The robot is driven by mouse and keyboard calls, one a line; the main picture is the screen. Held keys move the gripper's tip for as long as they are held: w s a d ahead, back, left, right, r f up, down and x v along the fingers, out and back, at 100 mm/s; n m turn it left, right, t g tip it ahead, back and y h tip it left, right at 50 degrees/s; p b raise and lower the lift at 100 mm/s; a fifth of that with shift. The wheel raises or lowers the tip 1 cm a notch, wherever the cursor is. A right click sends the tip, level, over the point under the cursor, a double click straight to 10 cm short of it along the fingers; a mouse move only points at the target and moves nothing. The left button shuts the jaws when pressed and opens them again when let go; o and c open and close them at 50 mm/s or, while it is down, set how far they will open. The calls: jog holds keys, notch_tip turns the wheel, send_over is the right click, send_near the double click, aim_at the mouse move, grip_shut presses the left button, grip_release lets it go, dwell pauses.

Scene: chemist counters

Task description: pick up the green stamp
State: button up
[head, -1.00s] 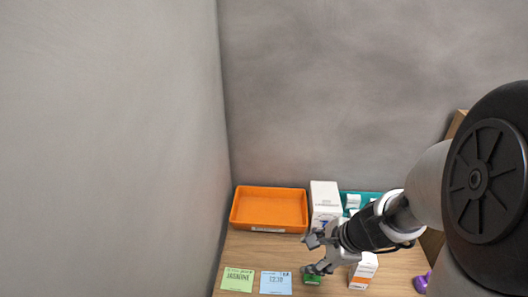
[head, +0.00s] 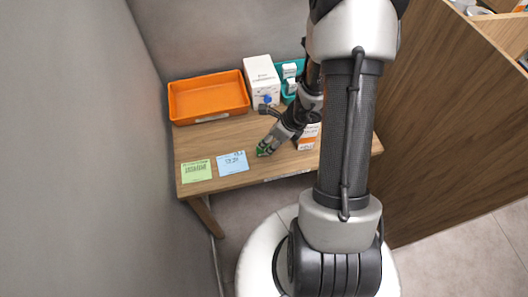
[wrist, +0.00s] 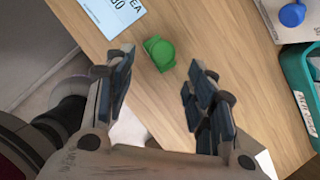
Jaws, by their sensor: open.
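The green stamp (wrist: 160,53) stands on the wooden counter, near its front edge. In the wrist view it lies just beyond and between the fingertips of my gripper (wrist: 160,78), with no contact visible. My gripper is open and empty, one finger to each side of the stamp's line. In the head view the stamp (head: 264,149) shows small and partly hidden beside my gripper (head: 268,144).
A green card (head: 196,171) and a blue card (head: 232,163) lie left of the stamp. An orange tray (head: 208,97), a white box (head: 261,80) and a teal bin (head: 290,88) stand behind. An orange-and-white box (head: 308,137) stands close to the right of my gripper.

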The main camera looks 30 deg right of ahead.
jog(key=b+x, duration=0.1)
jog(key=x, duration=0.2)
jog(key=b+x, duration=0.1)
jog(key=x, duration=0.2)
jog(key=shift+w+a, duration=0.2)
jog(key=shift+w, duration=0.3)
jog(key=shift+c, duration=0.5)
grip_shut()
